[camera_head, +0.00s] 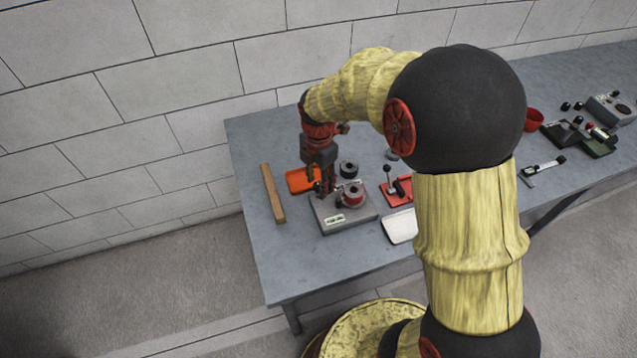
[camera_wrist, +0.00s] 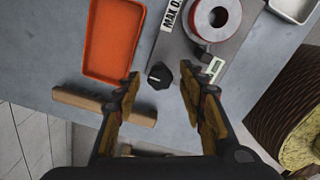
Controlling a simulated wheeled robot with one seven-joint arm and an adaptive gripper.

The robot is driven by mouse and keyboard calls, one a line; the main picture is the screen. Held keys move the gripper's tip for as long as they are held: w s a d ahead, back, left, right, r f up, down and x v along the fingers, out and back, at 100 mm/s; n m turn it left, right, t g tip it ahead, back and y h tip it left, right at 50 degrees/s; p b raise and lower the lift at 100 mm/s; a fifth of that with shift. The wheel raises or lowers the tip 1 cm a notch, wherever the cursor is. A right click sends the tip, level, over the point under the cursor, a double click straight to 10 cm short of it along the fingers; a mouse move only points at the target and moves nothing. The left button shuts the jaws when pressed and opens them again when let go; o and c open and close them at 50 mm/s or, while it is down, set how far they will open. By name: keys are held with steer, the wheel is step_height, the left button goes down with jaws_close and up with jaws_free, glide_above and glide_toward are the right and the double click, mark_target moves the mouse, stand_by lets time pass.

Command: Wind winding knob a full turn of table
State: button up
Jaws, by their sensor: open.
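A grey device (camera_head: 350,222) with a red and grey ring on top sits near the left end of the table (camera_head: 285,260). The device also shows in the wrist view (camera_wrist: 178,47). There a small black knob (camera_wrist: 158,75) with a pale pointer mark is beside the device's near end. My gripper (camera_head: 323,191) points down by the device's left side, and the knob cannot be made out in the head view. In the wrist view my gripper (camera_wrist: 160,76) is open and the knob appears between its fingertips. No contact is visible; the height gap is unclear.
An orange tray (camera_head: 299,180) lies behind my gripper, with a wooden bar (camera_head: 272,193) to its left. A black round part (camera_head: 348,169) is behind the device. A red lever fixture (camera_head: 397,190) and a white tray (camera_head: 400,227) are to the right. Bare table lies in front.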

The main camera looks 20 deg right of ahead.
steer(key=shift+c, duration=1.2)
steer(key=c, duration=0.8)
jaws_close()
